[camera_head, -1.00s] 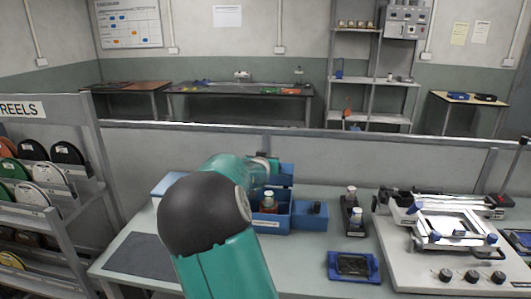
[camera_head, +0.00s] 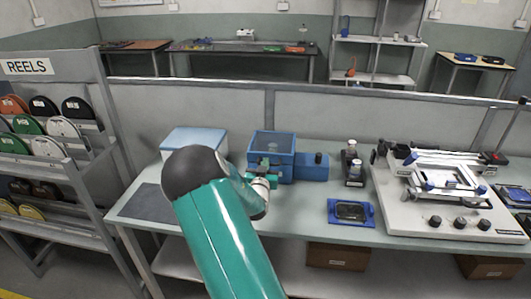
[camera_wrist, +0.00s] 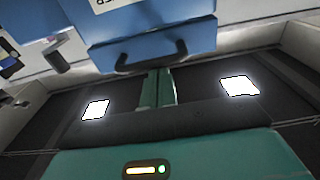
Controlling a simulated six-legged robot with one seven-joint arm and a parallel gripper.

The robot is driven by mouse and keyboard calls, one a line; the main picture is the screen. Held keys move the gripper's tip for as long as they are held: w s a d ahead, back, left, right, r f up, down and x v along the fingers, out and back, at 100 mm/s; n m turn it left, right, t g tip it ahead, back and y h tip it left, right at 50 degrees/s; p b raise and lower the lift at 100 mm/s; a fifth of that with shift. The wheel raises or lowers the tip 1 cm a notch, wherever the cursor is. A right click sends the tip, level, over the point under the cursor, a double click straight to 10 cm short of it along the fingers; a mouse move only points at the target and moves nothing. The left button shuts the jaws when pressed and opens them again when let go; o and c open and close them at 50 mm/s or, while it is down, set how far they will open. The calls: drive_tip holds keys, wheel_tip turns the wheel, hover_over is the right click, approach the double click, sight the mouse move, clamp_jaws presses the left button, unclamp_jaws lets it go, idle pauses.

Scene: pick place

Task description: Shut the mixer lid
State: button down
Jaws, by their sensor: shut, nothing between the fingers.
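The mixer is a blue box (camera_head: 284,174) on the bench, with a small blue block and dark knob (camera_head: 317,162) on its right. Its lid (camera_head: 272,142), blue-framed with a greyish window, lies down over the box top; a pale shape shows dimly through the window. In the wrist view, a blue panel (camera_wrist: 195,42) with a dark bar handle (camera_wrist: 150,60) fills the top. My gripper (camera_head: 268,173) is in front of the mixer's left front. Its teal fingers (camera_wrist: 158,88) are shut and empty, just below the handle; whether they touch it I cannot tell.
A pale blue-topped box (camera_head: 194,141) and a dark mat (camera_head: 152,203) lie left. Two bottles in a dark holder (camera_head: 354,170), a blue tray (camera_head: 351,212) and a white printing fixture (camera_head: 430,210) stand right. A reel rack (camera_head: 50,140) is far left. Bench front centre is clear.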

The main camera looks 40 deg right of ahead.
drive_tip(key=shift+s+a+f, duration=0.15)
drive_tip(key=shift+f, duration=0.6)
drive_tip(key=shift+s+a+f, duration=0.1)
drive_tip(key=shift+f, duration=0.65)
drive_tip(key=r+v, duration=0.1)
drive_tip(key=v, duration=1.2)
drive_tip(key=shift+a+r, duration=0.15)
drive_tip(key=shift+r, duration=0.2)
drive_tip(key=shift+w, duration=0.1)
